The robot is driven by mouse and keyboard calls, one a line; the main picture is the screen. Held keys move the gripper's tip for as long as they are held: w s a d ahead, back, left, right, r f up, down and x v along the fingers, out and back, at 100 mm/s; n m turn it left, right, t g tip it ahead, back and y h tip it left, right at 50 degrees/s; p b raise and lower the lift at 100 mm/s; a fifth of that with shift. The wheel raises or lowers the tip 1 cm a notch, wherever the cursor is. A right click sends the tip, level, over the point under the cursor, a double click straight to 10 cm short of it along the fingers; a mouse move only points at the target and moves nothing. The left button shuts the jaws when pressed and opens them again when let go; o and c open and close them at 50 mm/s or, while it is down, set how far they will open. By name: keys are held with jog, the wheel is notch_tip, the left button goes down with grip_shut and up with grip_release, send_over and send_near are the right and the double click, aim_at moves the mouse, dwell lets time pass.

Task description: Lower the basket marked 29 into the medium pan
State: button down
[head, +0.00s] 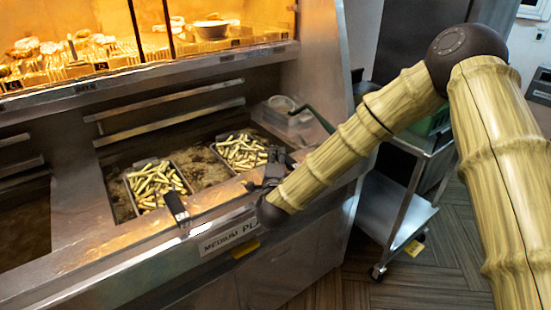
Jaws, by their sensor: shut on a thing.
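Two wire baskets heaped with fries are at this pan. The left basket (133,200) has its dark handle (177,208) leaning out over the front edge. The right basket (222,157) is at the pan's right side, near my gripper. My gripper (272,165) is at the front of the right basket, shut on its handle, which is mostly hidden by the gripper. I cannot read a 29 on either basket, nor tell exactly how deep the right one sits.
Another oil vat (24,225) is at the far left. A heated display with food and a metal bowl (211,29) is above the range. A clear container (280,110) stands behind the right basket. A steel cart (400,205) stands right of the range.

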jog(key=c, duration=1.2)
grip_release()
jog(key=shift+f, duration=0.1)
